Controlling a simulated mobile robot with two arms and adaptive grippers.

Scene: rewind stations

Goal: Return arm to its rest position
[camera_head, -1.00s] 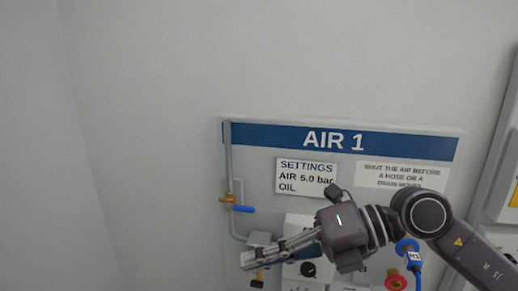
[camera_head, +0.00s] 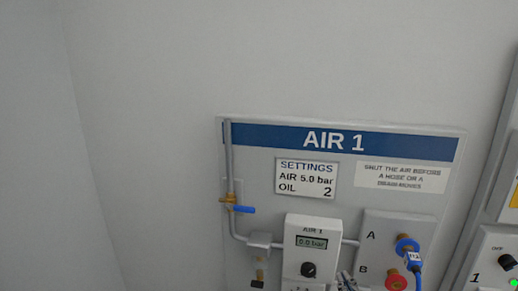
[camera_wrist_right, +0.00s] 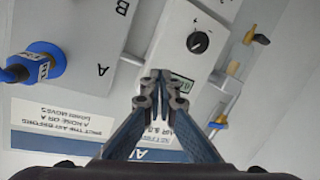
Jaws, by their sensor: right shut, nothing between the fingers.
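My right gripper (camera_head: 346,278) shows only as a small piece at the bottom edge of the head view, in front of the lower AIR 1 panel (camera_head: 255,215). In the wrist view the right gripper (camera_wrist_right: 158,78) is shut, its fingertips together with nothing between them. The fingers overlap the white regulator box (camera_head: 327,235) in that view, and I cannot tell the gap. The rest of the right arm is out of the head view. My left gripper is in neither view.
The regulator's display (camera_head: 311,242) reads 0.0 bar above a black knob (camera_head: 308,269). A blue valve handle (camera_head: 243,210) lies horizontal on the pipe. A blue hose connector (camera_head: 407,246) sits at A, a red one (camera_head: 396,281) at B. Bare wall is at left.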

